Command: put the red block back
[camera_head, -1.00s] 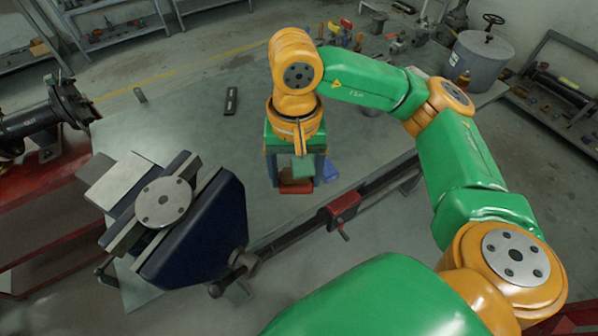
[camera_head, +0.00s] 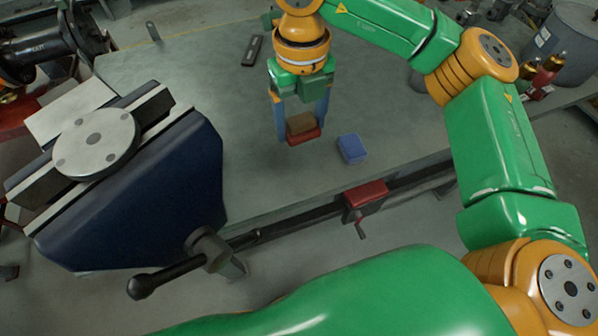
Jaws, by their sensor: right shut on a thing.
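My right gripper (camera_head: 302,133) reaches down over the grey table, its two bluish fingers pointing downward. It is shut on a red block (camera_head: 305,137), which shows low between the fingertips. A brown block-like surface (camera_head: 301,122) shows directly above the red; I cannot tell whether it is a separate piece. I cannot tell whether the red block touches the tabletop. A blue block (camera_head: 352,149) lies on the table just right of the gripper, apart from it. My left gripper is not in view.
A large dark-blue vise (camera_head: 150,190) with a round metal disc (camera_head: 95,143) stands at the left. A red clamp-like part (camera_head: 366,194) sits at the front edge of the grey table (camera_head: 210,85). A dark bar (camera_head: 252,50) lies farther back. The tabletop around the gripper is mostly clear.

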